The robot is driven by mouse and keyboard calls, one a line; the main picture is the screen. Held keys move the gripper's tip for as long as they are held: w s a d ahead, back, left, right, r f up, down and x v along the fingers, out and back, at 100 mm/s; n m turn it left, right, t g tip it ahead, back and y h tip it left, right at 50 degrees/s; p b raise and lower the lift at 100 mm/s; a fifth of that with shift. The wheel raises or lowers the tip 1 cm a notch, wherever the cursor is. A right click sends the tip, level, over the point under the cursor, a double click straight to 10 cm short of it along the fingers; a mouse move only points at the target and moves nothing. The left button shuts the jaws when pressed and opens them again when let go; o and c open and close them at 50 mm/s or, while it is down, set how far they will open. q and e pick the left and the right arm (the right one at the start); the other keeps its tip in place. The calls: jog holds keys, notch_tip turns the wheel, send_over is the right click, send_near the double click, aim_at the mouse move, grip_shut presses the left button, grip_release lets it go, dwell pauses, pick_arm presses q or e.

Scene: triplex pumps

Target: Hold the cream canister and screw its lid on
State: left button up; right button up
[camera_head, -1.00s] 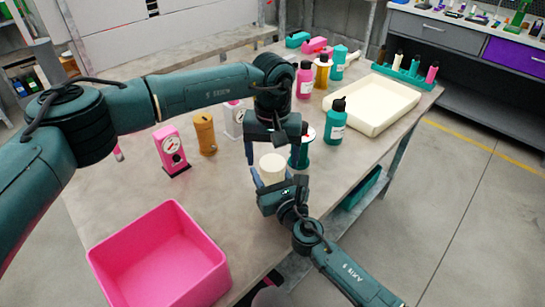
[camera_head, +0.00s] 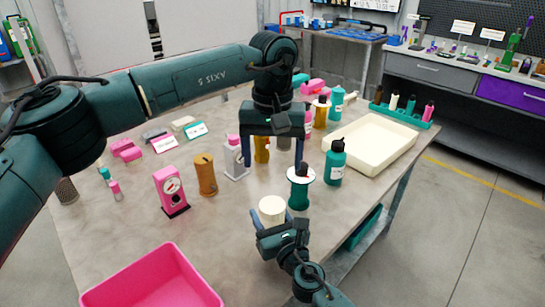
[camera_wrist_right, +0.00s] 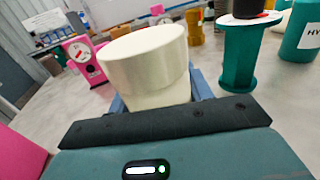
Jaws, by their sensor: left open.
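The cream canister (camera_head: 271,209) stands upright near the front edge of the table. In the right wrist view its lower body (camera_wrist_right: 158,92) shows under a wider cream top, which looks like the lid (camera_wrist_right: 145,50) sitting on it. My right gripper (camera_head: 272,230) is around the canister from the front, its blue fingers on either side of the body; it looks shut on it. My left gripper (camera_head: 271,168) is open and empty, pointing down above and behind the canister, apart from it. The thread between lid and body is not visible.
A green spool (camera_head: 299,188) and a teal bottle (camera_head: 335,163) stand just right of the canister. A pink gauge box (camera_head: 170,190) and a brown cylinder (camera_head: 205,175) stand left. A pink bin (camera_head: 150,285) is at front left, a cream tray (camera_head: 372,143) at back right.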

jog(key=o, duration=0.5)
jog(key=v, duration=1.3)
jog(key=shift+s, duration=0.15)
